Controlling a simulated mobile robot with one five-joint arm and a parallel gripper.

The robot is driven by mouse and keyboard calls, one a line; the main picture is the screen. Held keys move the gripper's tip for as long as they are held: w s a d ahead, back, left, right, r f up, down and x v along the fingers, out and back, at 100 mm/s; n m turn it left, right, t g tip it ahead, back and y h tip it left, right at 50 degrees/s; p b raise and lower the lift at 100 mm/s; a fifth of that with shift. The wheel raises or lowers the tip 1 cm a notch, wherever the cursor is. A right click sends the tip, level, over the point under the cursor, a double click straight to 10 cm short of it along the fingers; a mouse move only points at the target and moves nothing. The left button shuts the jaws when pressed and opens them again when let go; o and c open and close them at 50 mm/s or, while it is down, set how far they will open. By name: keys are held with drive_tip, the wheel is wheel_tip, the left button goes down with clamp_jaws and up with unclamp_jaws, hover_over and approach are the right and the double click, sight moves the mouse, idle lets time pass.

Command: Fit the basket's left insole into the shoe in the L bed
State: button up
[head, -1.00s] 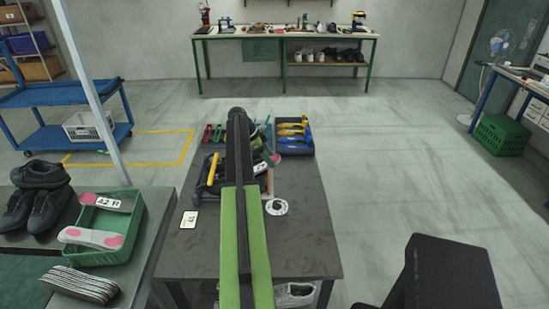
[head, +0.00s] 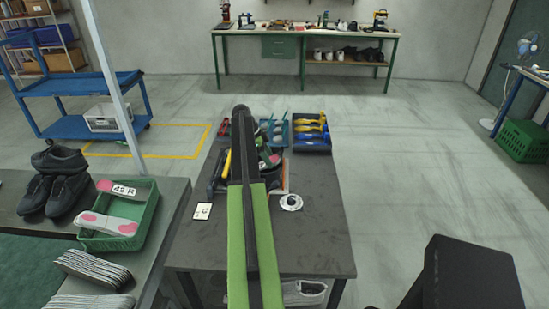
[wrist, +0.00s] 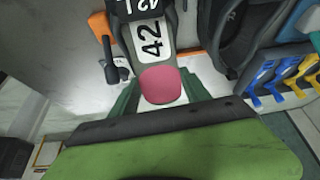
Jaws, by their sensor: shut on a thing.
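In the wrist view my gripper (wrist: 162,88) is shut on a grey insole (wrist: 160,86) by its pink heel end. A white label reading 42 lies along the insole beyond the heel. The insole's far end meets a dark piece with white figures at the top edge, probably the shoe in the bed; how far in it sits I cannot tell. In the head view my arm covers the gripper and most of that bed; a pink patch (head: 274,160) shows just right of the arm. The green basket (head: 150,215) on the left bench holds two pink-and-grey insoles, one labelled R.
A second black shoe (wrist: 250,40) lies to the right in the wrist view. A white round item (head: 291,202) and a white card (head: 202,211) lie on the dark table (head: 320,245).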

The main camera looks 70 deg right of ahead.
drive_tip(key=shift+w+a+f, duration=0.2)
drive_tip(key=shift+w+f, duration=0.1)
drive_tip(key=shift+w, duration=0.35)
drive_tip(key=shift+f+t+b, duration=0.5)
drive_tip(key=shift+f+b, duration=0.05)
drive_tip(key=shift+f, duration=0.25)
drive_tip(key=o, duration=1.4)
drive_tip(key=shift+r, duration=0.1)
drive_tip(key=shift+r, duration=0.15)
drive_tip(key=shift+r+p, duration=1.3)
drive_tip(key=shift+p, duration=0.25)
